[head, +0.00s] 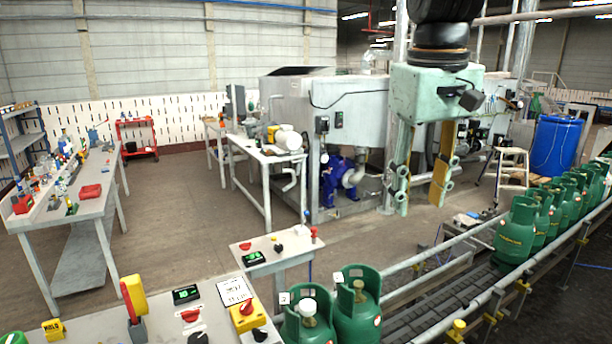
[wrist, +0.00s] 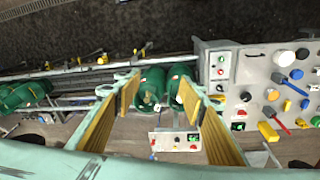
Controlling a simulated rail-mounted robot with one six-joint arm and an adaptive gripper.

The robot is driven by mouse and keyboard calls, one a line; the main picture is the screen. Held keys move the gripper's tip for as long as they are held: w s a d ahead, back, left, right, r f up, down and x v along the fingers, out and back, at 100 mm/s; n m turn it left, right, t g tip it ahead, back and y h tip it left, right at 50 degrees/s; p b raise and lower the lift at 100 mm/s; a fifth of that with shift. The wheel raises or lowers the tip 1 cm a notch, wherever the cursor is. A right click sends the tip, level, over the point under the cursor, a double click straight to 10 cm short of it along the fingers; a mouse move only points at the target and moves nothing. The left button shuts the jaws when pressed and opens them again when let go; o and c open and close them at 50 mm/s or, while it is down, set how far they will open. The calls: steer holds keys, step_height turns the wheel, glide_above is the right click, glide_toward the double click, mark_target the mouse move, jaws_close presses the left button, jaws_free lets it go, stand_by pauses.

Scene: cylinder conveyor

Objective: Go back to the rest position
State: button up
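My gripper (head: 420,190) hangs high at the upper middle of the head view, with its two yellow-padded fingers spread apart and nothing between them. In the wrist view, the open fingers (wrist: 160,95) frame two green gas cylinders that stand well below. In the head view these are a cylinder with a white cap (head: 306,330) and another beside it (head: 358,318), upright at the bottom middle. My gripper is clear of both. More green cylinders (head: 517,235) stand in a row on the conveyor at the right, and some show at the left of the wrist view (wrist: 22,96).
The conveyor (head: 420,318) with metal rails runs from bottom middle to the right. A control bench (head: 160,325) with buttons and tools lies front left, with a small control panel (head: 272,250) behind it. A large grey machine (head: 345,95) stands behind my gripper. The floor at left centre is open.

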steer(key=s+f+m+t, duration=0.1)
steer(key=s+f, duration=0.3)
steer(key=s, duration=1)
steer(key=s+f+m+t, duration=0.1)
steer(key=s+f, duration=0.3)
steer(key=s, duration=1.1)
steer(key=shift+m+y, duration=0.3)
steer(key=shift+m, duration=0.1)
